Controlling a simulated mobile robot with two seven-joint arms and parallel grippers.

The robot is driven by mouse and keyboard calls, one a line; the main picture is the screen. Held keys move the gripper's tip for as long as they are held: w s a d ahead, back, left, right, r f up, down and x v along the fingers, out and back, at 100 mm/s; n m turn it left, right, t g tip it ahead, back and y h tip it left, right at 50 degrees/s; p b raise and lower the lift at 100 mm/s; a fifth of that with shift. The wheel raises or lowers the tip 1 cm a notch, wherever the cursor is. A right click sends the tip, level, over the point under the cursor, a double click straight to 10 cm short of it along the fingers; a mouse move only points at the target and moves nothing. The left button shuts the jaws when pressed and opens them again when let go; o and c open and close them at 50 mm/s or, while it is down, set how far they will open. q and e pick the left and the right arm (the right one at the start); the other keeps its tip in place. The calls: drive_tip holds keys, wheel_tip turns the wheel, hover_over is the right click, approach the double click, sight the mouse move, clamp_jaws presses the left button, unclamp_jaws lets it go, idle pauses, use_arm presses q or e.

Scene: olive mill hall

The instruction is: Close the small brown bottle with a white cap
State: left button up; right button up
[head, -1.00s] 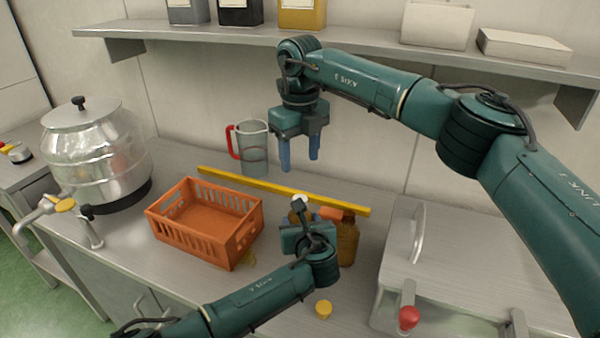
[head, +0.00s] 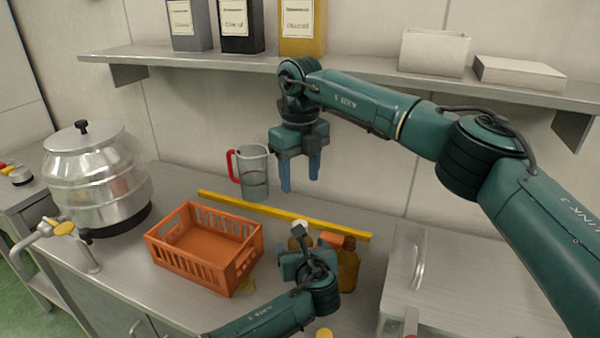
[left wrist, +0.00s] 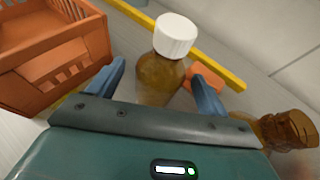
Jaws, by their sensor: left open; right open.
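The small brown bottle (left wrist: 157,80) stands between the open fingers of my left gripper (left wrist: 160,84), with a gap showing on the right side. Its white cap (left wrist: 175,36) sits on top of the neck; I cannot tell how tight it is. In the head view the white cap (head: 299,228) shows just behind my left gripper (head: 303,255), which hides most of the bottle. My right gripper (head: 300,186) is open and empty, pointing down above the bench behind the bottle.
A larger brown bottle (head: 348,267) stands close to the right of my left gripper. An orange object (head: 331,239) lies near both bottles. An orange crate (head: 202,272) is at left, a yellow strip (head: 270,213) and a jug (head: 254,175) behind. A yellow cap (head: 324,333) lies in front.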

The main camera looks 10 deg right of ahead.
use_arm(q)
drive_tip(key=v, duration=1.3)
drive_tip(key=shift+p, duration=0.3)
drive_tip(key=shift+s, duration=0.1)
